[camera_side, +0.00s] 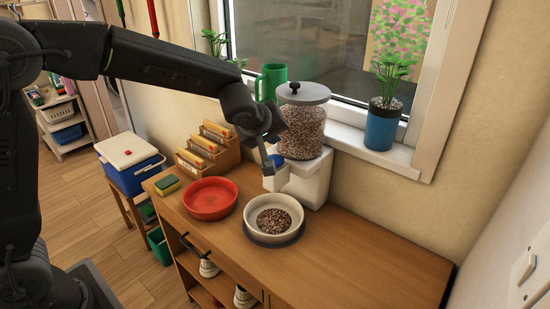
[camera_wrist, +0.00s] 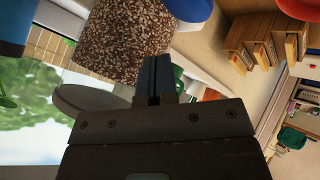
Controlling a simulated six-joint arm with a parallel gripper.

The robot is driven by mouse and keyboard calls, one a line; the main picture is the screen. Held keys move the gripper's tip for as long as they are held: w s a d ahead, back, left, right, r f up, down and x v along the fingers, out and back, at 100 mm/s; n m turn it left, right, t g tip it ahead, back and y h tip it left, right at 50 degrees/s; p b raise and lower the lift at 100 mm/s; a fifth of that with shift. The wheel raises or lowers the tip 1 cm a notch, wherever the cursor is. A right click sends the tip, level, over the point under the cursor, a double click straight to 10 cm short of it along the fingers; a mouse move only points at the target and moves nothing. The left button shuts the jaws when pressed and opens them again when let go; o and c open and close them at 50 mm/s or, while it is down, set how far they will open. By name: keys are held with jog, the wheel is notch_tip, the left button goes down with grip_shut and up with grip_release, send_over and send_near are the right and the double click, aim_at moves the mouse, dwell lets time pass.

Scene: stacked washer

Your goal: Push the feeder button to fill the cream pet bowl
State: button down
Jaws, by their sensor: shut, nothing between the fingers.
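The feeder has a clear hopper (camera_side: 303,132) full of brown kibble, a grey lid (camera_side: 302,93) and a white base (camera_side: 310,183). Its blue button (camera_side: 276,160) is on the front; a blue shape, likely the button (camera_wrist: 188,8), is at the wrist view's top edge. The cream bowl (camera_side: 249,214) stands below the spout on a dark mat, with brown kibble (camera_side: 273,221) in it. My gripper (camera_side: 267,165) is shut and empty, its fingers pointing down just beside the button. I cannot tell whether they touch it. The fingers (camera_wrist: 156,78) show before the hopper in the wrist view.
A red bowl (camera_side: 210,198) stands left of the cream bowl. A wooden rack (camera_side: 208,150) with boxes and a sponge (camera_side: 167,185) are farther left. A green mug (camera_side: 271,82) and potted plant (camera_side: 383,122) stand on the sill. The counter's right (camera_side: 370,260) is clear.

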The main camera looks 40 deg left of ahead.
jog(key=shift+r, duration=1.4)
jog(key=shift+s, duration=0.1)
jog(key=s+a+m+g+h, duration=0.2)
jog(key=s+m, duration=0.9)
jog(key=s, duration=2)
jog(key=shift+a+r+g, duration=0.3)
jog(key=shift+g, duration=0.4)
